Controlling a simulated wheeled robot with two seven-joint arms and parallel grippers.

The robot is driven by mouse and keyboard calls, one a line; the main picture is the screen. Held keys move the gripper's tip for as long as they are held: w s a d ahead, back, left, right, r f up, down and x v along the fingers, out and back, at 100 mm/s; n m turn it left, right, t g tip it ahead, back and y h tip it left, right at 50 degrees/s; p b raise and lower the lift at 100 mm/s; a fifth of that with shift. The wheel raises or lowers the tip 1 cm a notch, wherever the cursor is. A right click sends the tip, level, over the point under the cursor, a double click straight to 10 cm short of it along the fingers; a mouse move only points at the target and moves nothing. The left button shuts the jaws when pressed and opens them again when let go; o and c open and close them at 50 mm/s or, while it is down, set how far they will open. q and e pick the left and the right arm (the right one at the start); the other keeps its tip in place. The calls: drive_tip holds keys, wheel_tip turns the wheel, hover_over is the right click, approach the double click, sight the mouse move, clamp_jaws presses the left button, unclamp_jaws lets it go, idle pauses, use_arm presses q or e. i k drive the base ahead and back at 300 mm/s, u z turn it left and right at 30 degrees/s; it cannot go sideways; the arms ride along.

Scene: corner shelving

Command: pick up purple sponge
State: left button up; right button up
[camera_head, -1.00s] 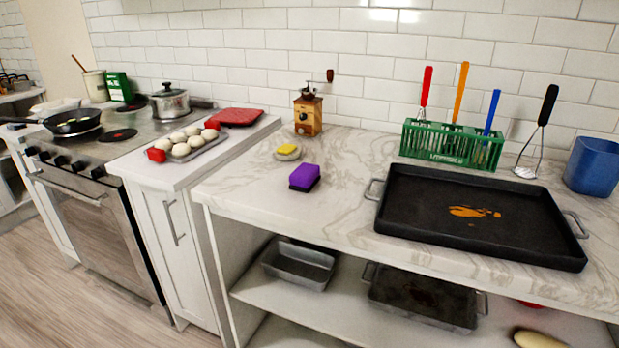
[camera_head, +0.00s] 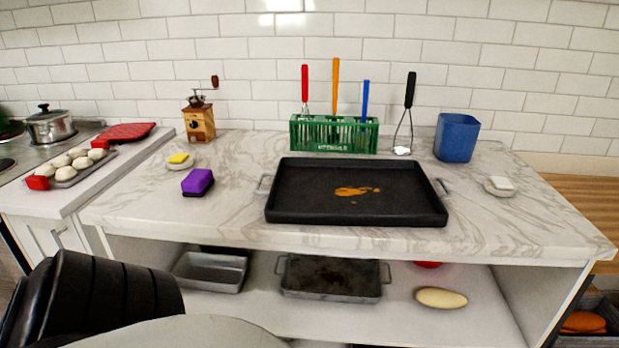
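The purple sponge (camera_head: 198,181) has a dark underside and lies on the marble counter (camera_head: 130,206), left of the large black tray. It is fully visible and nothing touches it. A black, ribbed part of my own body shows at the lower left, below the counter edge. Neither gripper's fingers can be seen in the head view.
A black tray (camera_head: 300,212) with an orange stain fills the counter's middle. Pans lie on the shelf below.

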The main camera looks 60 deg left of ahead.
sight(197, 183)
drive_tip(key=z, duration=1.5)
drive_tip(key=k, duration=2.1)
drive_tip(key=u, duration=1.3)
